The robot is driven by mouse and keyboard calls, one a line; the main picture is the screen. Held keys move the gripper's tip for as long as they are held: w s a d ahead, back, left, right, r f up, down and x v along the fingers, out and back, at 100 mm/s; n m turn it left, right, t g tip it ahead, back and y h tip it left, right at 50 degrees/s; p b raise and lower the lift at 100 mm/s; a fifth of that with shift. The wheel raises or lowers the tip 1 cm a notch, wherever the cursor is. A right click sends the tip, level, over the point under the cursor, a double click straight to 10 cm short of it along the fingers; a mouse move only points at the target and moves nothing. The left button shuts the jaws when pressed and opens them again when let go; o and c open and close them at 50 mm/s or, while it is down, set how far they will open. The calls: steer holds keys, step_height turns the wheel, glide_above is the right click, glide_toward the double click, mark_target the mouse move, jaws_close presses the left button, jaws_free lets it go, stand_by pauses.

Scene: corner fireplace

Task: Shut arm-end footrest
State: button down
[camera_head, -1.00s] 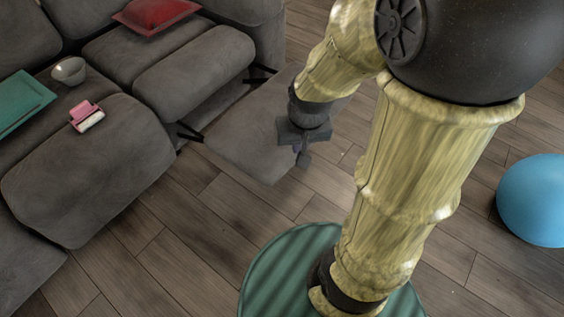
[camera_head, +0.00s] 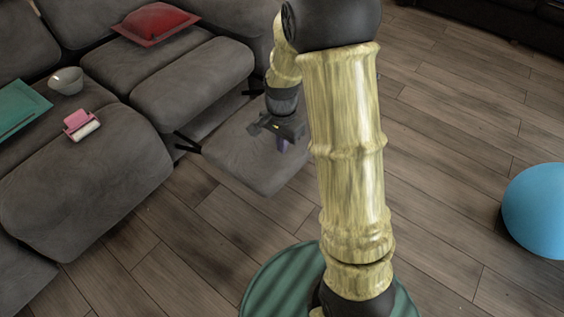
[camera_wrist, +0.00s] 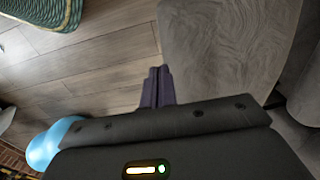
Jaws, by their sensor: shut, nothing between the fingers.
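The grey footrest (camera_head: 236,154) at the arm end of the sofa is swung out from the seat, with a dark metal hinge link showing at its left. It also fills the upper right of the wrist view (camera_wrist: 215,50). My gripper (camera_head: 284,146) is above the footrest, near its right part, in the head view. In the wrist view my gripper's fingers (camera_wrist: 157,86) are together and empty, beside the footrest's edge. I cannot tell whether they touch it. My arm hides the footrest's far right side in the head view.
The grey sofa (camera_head: 190,82) carries a red cushion (camera_head: 155,22), a bowl (camera_head: 67,80), a pink-and-white item (camera_head: 81,124) and a teal item (camera_head: 18,108). A blue ball (camera_head: 536,210) lies at the right. A green round mat (camera_head: 268,282) is at the bottom. Wood floor (camera_head: 450,130) is clear between.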

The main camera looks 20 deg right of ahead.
mark_target(282, 178)
step_height(282, 178, down, 14)
steer(key=b, duration=0.7)
steer(key=shift+r, duration=0.2)
